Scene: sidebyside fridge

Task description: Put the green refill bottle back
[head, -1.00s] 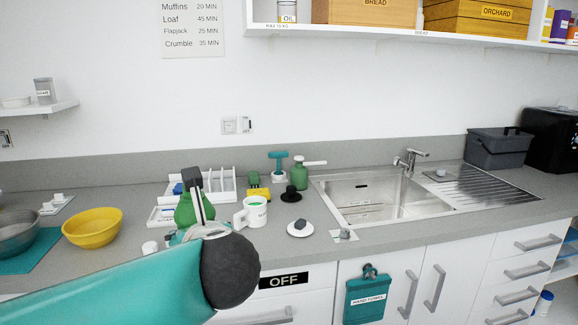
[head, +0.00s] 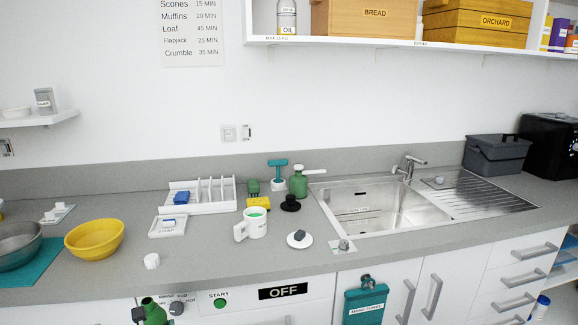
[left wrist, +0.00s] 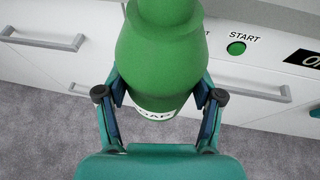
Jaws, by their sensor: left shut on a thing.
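The green refill bottle (left wrist: 160,55) fills the top middle of the left wrist view, with a white label partly reading "SOAP". My left gripper (left wrist: 160,100) is shut on it, one finger on each side. In the head view only the bottle's upper part (head: 153,312) shows at the bottom edge, in front of the cabinet fronts and below the counter edge. A dark part of my left gripper shows beside it. A green pump bottle (head: 299,183) stands on the counter left of the sink. My right gripper is not in view.
A white mug with green contents (head: 256,229), a soap dish (head: 168,232), a white rack (head: 222,206) and a yellow bowl (head: 94,240) stand on the counter. A small white cap-like piece (head: 152,260) lies near the front edge. A hand towel (head: 365,304) hangs below.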

